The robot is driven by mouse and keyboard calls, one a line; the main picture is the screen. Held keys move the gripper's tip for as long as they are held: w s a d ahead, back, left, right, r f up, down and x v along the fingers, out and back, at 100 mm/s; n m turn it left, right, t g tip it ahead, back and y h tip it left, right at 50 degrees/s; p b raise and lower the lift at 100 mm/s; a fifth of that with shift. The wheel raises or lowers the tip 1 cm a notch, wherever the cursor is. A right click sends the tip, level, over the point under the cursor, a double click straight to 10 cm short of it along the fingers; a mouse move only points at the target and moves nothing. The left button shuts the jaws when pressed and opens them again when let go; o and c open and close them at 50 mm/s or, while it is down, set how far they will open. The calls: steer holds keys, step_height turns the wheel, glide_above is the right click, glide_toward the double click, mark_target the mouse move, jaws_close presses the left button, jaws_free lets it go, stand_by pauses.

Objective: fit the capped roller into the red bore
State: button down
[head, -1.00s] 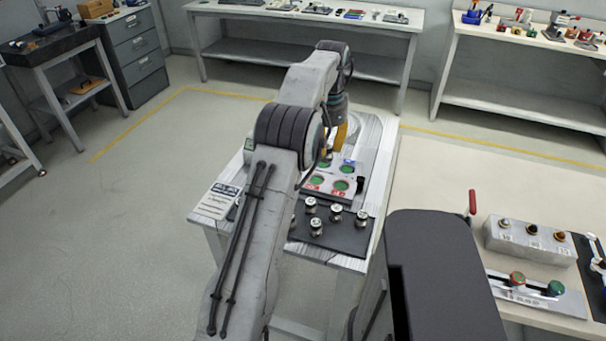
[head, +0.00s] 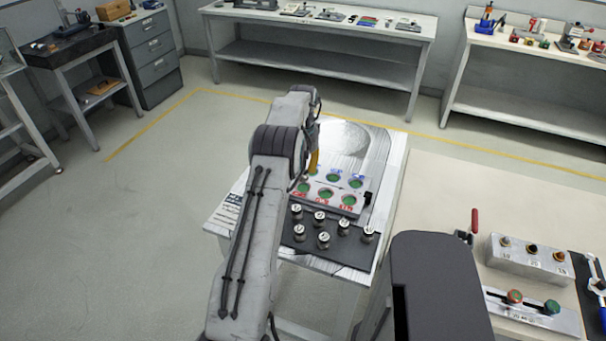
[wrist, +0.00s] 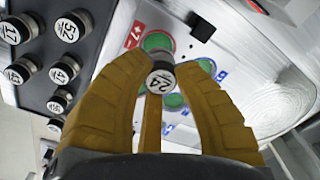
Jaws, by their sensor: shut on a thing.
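My gripper (wrist: 160,66) is shut on a capped roller (wrist: 161,79) with a dark number 24 on its white cap. In the wrist view the roller is in front of a light plate with green-bottomed bores. One bore (wrist: 158,41) beside a red label (wrist: 134,36) shows just past the roller; others have blue labels. In the head view my gripper's yellow fingers (head: 314,160) are at the back left of the bore plate (head: 366,200). The front row there has red labels, including this bore (head: 326,194). The held roller is hidden in that view.
Several other capped rollers (head: 319,217) stand on a black mat (head: 345,250) in front of the plate. A small black block (wrist: 201,27) sits at the plate's edge. A cream bench (head: 500,195) with a silver box (head: 530,258) is at the right. Floor at the left is clear.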

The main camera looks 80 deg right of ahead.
mark_target(303, 177)
steer(key=shift+f+p, duration=0.95)
steer(key=shift+p, duration=0.6)
steer(key=shift+f, duration=1.05)
steer(key=c, duration=1.1)
jaws_free()
steer(key=shift+f, duration=0.1)
steer(key=r+b, duration=0.2)
steer(key=r, duration=1)
steer(key=shift+a+r+b, duration=0.15)
steer(key=shift+a+b, duration=0.05)
steer(key=shift+b, duration=0.1)
